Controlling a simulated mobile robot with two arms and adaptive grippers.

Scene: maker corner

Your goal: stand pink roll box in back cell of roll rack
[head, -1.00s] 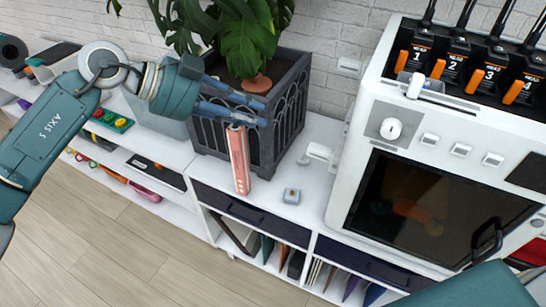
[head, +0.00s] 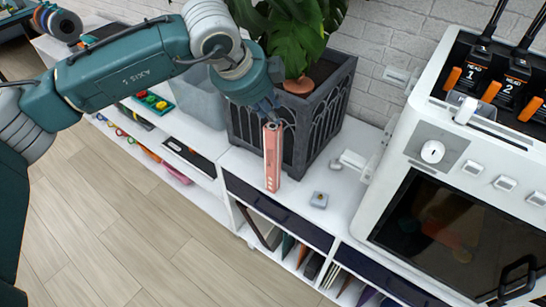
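The pink roll box (head: 272,160) stands upright on the white cabinet top, in front of the dark planter. It is tall and narrow, with a round mark on its upper end. My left gripper (head: 271,108) is at the top of the box, pointing down from behind it. Its fingers overlap each other and are partly hidden, so I cannot tell whether they grip the box. My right gripper is out of view. I cannot make out a roll rack in this view.
The dark planter (head: 247,135) with a leafy plant stands right behind the box. A white machine (head: 405,185) with a dark window fills the right side. A grey bin (head: 200,100) stands left of the planter.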

